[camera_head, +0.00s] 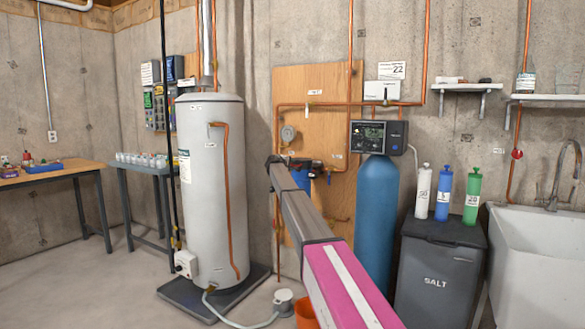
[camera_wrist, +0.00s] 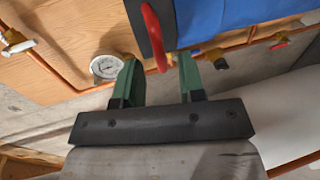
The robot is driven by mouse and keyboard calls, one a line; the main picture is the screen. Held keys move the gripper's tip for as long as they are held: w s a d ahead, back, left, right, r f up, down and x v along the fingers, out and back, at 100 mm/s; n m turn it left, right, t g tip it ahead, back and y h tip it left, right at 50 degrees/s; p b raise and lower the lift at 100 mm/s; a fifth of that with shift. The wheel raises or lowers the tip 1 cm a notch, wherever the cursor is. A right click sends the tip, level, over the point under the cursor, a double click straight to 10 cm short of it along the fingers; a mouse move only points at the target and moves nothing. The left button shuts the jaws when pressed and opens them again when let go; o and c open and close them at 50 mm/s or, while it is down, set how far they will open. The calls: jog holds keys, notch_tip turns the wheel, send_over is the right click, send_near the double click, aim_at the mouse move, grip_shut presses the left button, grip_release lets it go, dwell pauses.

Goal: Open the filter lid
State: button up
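A blue filter housing (camera_wrist: 225,22) fills the upper right of the wrist view. A dark lid-like part (camera_wrist: 138,22) borders its left side. A curved red handle (camera_wrist: 152,30) stands out beside this dark part, and its lower end comes between my fingertips. My gripper (camera_wrist: 157,62) has two green fingers spread apart, with a visible gap on both sides of the red handle. I cannot tell whether either finger touches it. In the head view, the far end of my arm largely hides the filter area, where a small blue piece (camera_head: 316,170) shows.
A round gauge (camera_wrist: 104,67) and copper pipes on a wooden panel (camera_head: 290,85) are close to my gripper. A grey water heater (camera_head: 210,190) stands left. A blue tank (camera_head: 375,220), a salt bin (camera_head: 440,270) and a white sink (camera_head: 535,250) stand right.

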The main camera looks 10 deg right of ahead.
aim_at(300, 164)
jog(key=x, duration=0.3)
jog(key=shift+w+d, duration=0.2)
grip_shut()
jog(key=shift+s, duration=0.15)
